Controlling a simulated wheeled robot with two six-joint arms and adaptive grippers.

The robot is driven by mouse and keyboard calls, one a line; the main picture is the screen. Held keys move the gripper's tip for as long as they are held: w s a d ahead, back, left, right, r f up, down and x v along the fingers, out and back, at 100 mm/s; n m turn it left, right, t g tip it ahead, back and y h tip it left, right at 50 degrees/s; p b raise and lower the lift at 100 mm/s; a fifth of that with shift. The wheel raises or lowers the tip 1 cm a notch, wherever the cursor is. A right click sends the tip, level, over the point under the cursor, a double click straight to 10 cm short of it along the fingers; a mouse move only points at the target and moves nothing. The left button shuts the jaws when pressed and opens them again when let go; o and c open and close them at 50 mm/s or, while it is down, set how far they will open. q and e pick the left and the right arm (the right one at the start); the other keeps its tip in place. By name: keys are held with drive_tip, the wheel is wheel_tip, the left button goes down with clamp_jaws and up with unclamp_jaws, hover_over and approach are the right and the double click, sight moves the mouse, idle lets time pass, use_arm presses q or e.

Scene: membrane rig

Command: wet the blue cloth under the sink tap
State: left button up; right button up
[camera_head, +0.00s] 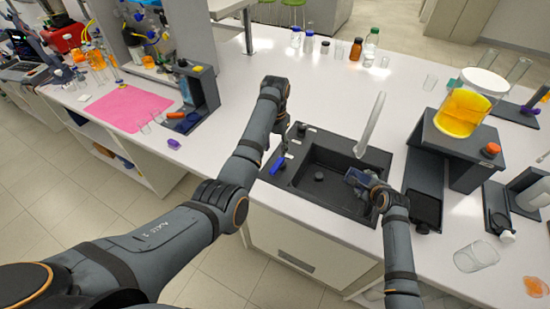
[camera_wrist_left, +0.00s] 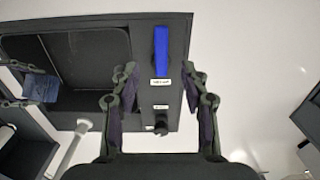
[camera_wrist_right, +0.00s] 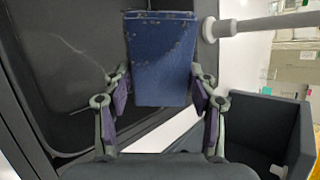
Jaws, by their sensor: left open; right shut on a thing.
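The blue cloth (camera_wrist_right: 160,62) is dark blue with grey worn patches. My right gripper (camera_wrist_right: 158,78) is shut on it and holds it over the right part of the black sink (camera_head: 313,190). The cloth also shows in the head view (camera_head: 357,177). The grey tap spout (camera_head: 371,125) ends just above the cloth in the head view and beside its edge in the right wrist view (camera_wrist_right: 250,26). No water is visible. My left gripper (camera_wrist_left: 159,72) is open and empty over the sink's left rim, near the blue tap lever (camera_wrist_left: 161,50).
A dark stand (camera_head: 460,150) with a jar of yellow liquid (camera_head: 462,112) stands right of the sink. A glass beaker (camera_head: 476,256) is near the front edge. A pink mat (camera_head: 125,107) and a dark holder (camera_head: 203,95) are at left. The bench behind the sink is largely clear.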

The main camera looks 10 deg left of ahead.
sight(363, 190)
use_arm(q)
wheel_tip(363, 190, up, 2)
drive_tip(key=shift+r, duration=0.15)
use_arm(e)
drive_tip(key=shift+s+r+p, duration=0.15)
drive_tip(key=shift+s+p, duration=0.35)
drive_tip(key=shift+p, duration=0.2)
drive_tip(key=s+p, duration=0.2)
drive_tip(key=s, duration=0.1)
drive_tip(key=shift+s+d+p, duration=0.15)
drive_tip(key=shift+d+p, duration=0.2)
use_arm(q)
wheel_tip(363, 190, up, 6)
drive_tip(key=p, duration=0.2)
drive_tip(key=shift+a+r, duration=0.15)
drive_tip(key=shift+a, duration=0.1)
use_arm(e)
drive_tip(key=s, duration=0.3)
drive_tip(key=shift+s+d+f, duration=0.15)
drive_tip(key=shift+s+f, duration=0.15)
drive_tip(key=shift+s, duration=0.05)
